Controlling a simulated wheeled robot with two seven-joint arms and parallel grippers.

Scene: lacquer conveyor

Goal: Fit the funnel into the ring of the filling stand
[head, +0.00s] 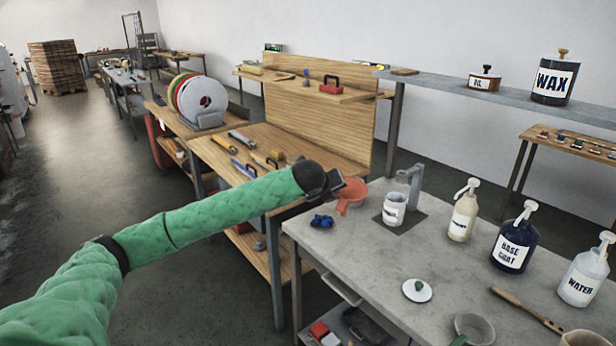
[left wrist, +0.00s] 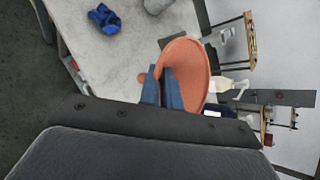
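The orange funnel (head: 354,196) is in my left gripper (head: 344,185), raised near the far left corner of the grey table. In the left wrist view the funnel (left wrist: 201,62) shows its wide rim, tilted on its side, with the blue-grey fingers (left wrist: 168,88) closed at its wall. The filling stand (head: 414,184) is a grey post with an arm, to the right of the funnel. A white labelled can (head: 395,202) stands under that arm on a dark plate. The stand's ring is too small to make out. My right gripper is not in view.
A crumpled blue cloth (head: 321,221) lies left of the stand. Pump bottles (head: 463,212), (head: 514,240) and (head: 586,272) line the right side. A white lid (head: 417,290), a brush (head: 525,308) and a bowl (head: 474,328) lie nearer. The table's middle (head: 365,255) is clear.

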